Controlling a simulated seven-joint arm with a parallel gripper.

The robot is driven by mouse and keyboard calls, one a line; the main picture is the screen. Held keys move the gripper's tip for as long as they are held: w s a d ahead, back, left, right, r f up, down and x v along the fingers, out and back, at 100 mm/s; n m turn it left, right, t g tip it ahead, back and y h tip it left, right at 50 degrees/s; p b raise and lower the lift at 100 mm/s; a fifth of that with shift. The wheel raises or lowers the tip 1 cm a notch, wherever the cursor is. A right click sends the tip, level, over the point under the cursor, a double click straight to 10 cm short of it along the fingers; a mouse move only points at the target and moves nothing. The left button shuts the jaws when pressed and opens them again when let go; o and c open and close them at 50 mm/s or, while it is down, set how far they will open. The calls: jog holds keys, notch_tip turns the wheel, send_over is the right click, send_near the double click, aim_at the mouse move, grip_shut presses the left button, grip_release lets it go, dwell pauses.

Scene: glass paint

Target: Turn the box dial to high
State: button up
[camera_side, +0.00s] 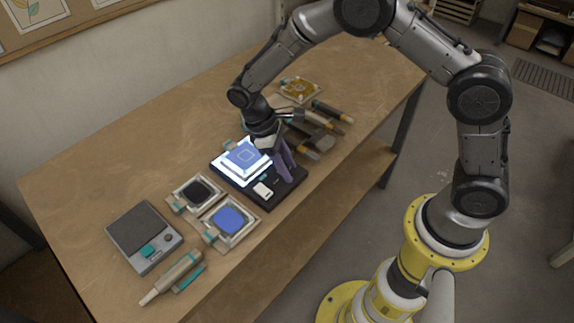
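A black box (238,196) with a brightly lit white top panel stands mid-table, a blue square piece (247,155) on the panel. A white plate (263,191) and a small teal part (264,177) show on its dark front strip. My gripper (290,173) points down over the right end of this strip, its purple fingers at or just above the surface. The fingers hide what is under them; no dial can be made out there. I cannot tell their gap or whether they touch anything. A grey box (135,226) at the left has a teal part and a small dark round knob (167,238).
Two framed tiles, one black (199,190) and one blue (229,220), lie left of the lit box. A pale tool (170,279) lies at the front left. Brushes (322,140) and a yellow tile (299,90) lie behind my gripper. The back left tabletop is clear.

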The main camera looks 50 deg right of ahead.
jog(key=o, duration=0.3)
jog(key=v, duration=1.3)
jog(key=shift+w+a+r, duration=0.1)
jog(key=shift+r, duration=0.3)
